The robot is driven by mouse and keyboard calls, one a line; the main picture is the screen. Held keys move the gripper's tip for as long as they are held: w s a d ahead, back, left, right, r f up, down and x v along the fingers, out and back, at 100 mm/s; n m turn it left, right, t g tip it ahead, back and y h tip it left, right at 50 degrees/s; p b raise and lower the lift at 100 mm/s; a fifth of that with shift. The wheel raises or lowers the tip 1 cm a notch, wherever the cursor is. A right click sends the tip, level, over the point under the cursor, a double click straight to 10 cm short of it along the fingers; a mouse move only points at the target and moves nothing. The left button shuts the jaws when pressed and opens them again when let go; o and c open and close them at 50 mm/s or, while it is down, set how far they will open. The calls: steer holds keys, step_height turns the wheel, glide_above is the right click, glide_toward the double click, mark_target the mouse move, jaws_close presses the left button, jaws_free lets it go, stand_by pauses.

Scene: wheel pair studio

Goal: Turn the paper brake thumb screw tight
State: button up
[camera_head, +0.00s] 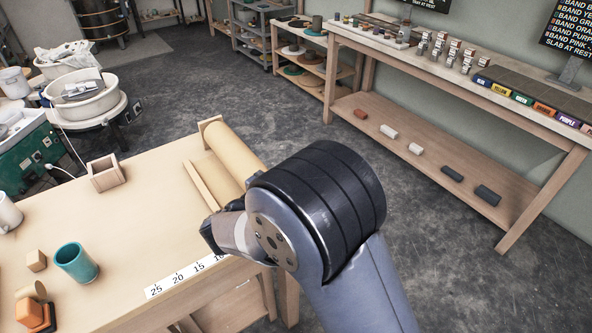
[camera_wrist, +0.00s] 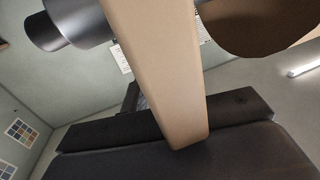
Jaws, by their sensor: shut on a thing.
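The brown paper roll (camera_head: 228,158) lies in its wooden holder at the table's right edge. My gripper (camera_head: 212,234) is low beside the roll's near end, mostly hidden by my wrist. In the wrist view dark parts of my gripper (camera_wrist: 150,128) lie across the bottom, and a wooden post (camera_wrist: 155,65) crosses in front of them. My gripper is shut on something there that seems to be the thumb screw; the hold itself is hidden. A dark, grey-collared cylinder (camera_wrist: 60,28) stands left of the post, and a brown round end (camera_wrist: 262,25) shows right of it.
The wooden table (camera_head: 150,215) carries a teal cup (camera_head: 76,262), a small wooden box (camera_head: 105,173) and a printed scale (camera_head: 185,276). A long bench (camera_head: 450,75) stands right against the wall. Dark floor (camera_head: 420,250) between is clear.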

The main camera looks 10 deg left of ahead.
steer(key=shift+m+g+h+p, duration=0.3)
steer(key=shift+m+g+h, duration=0.6)
steer(key=shift+h, duration=0.4)
steer(key=shift+m+h, duration=0.3)
steer(key=o, duration=1)
steer(key=shift+c, duration=0.2)
steer(key=b+v, duration=0.1)
steer(key=v, duration=1)
steer(key=shift+b, duration=0.3)
steer(key=shift+r, duration=0.1)
